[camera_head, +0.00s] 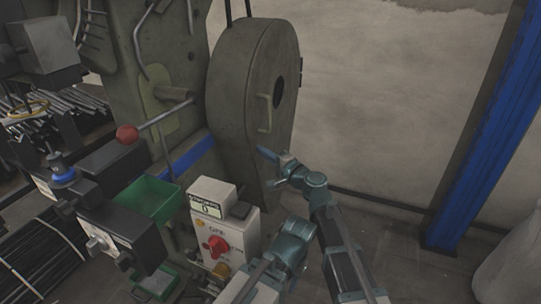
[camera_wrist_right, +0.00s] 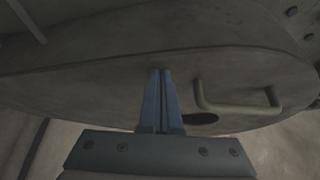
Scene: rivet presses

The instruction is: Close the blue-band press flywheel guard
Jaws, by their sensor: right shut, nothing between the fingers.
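The flywheel guard (camera_head: 235,85) is a tall grey-green rounded cover beside the press with the blue band (camera_head: 190,155). A small bar handle (camera_head: 264,114) is on its face, left of a dark oval opening (camera_head: 278,91). I cannot tell how far the guard stands from the press body. My right gripper (camera_head: 261,151) is shut and empty, with its fingertips at the lower part of the guard, below the handle. In the right wrist view, the shut fingers (camera_wrist_right: 161,74) lie over the guard (camera_wrist_right: 100,80), left of the handle (camera_wrist_right: 238,109). Contact is unclear.
A control box (camera_head: 222,235) with a red knob and a green bin (camera_head: 148,198) stand left of my right arm. A lever with a red ball (camera_head: 127,134) sticks out of the press. A blue post (camera_head: 478,130) is at right; the floor before it is clear.

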